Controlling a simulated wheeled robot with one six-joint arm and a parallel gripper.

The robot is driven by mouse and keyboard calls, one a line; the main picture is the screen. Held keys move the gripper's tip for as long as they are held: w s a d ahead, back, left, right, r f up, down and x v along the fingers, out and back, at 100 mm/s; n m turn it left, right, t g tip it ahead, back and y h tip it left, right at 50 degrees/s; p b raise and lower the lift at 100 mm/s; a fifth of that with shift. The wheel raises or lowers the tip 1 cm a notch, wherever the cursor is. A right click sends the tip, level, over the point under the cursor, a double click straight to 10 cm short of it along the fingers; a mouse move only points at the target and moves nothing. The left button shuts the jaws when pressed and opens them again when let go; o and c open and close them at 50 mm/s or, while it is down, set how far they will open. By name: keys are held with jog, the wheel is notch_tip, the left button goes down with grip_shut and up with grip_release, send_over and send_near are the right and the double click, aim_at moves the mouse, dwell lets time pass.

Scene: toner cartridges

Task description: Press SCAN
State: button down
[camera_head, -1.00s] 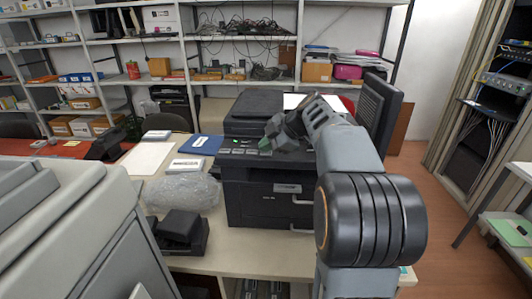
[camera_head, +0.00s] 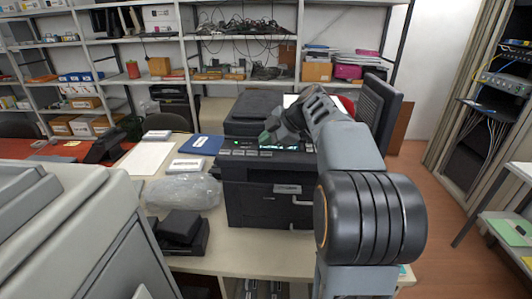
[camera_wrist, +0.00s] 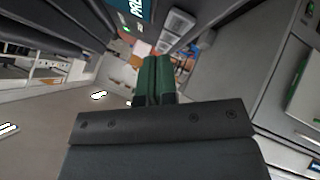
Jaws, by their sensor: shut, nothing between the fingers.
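The black printer (camera_head: 266,204) stands on the table in the head view. Its top front panel has a row of grey buttons (camera_head: 245,152) at the left and a lit screen (camera_head: 284,147) to their right. The button labels are too small to read. My gripper (camera_head: 264,138) is above the panel, near the screen's left end, and appears apart from it. In the wrist view its green fingertips (camera_wrist: 157,70) are together and empty. Part of the lit screen (camera_wrist: 134,8) and light grey buttons (camera_wrist: 177,25) show beyond the fingertips.
A clear plastic-wrapped bag (camera_head: 182,189) and a black device (camera_head: 181,231) lie left of the printer. A blue folder (camera_head: 207,145) is behind the bag. A dark monitor (camera_head: 378,115) stands right of the printer. A large grey machine (camera_head: 70,240) fills the lower left.

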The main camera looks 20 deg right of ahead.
aim_at(266, 155)
jog(key=shift+r+p, duration=1.05)
jog(key=shift+r, duration=1.05)
